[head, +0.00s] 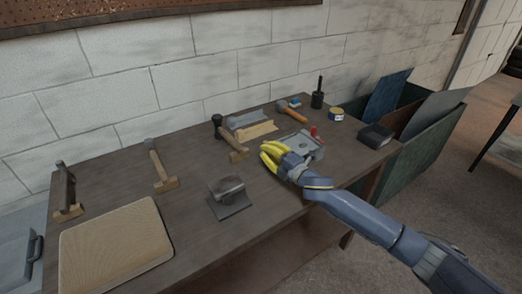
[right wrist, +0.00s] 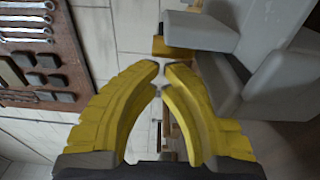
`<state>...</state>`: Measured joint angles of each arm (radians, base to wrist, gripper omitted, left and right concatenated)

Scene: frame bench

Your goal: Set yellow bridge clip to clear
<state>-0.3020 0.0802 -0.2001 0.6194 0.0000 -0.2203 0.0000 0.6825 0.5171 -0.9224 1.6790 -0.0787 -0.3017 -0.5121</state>
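I cannot make out a yellow bridge clip for certain. In the right wrist view a small orange-yellow block (right wrist: 175,47) sits against a large grey fixture (right wrist: 215,32), just beyond my fingertips. In the head view a grey metal fixture (head: 308,149) with a red part (head: 314,132) stands on the bench, partly hidden behind my right gripper. My right gripper (head: 265,155) has yellow fingers and is above the bench beside this fixture. In the right wrist view its fingertips (right wrist: 161,69) almost meet, with nothing between them. My left gripper is not in view.
A green bin (head: 435,140) stands at the right. A brick wall closes the back.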

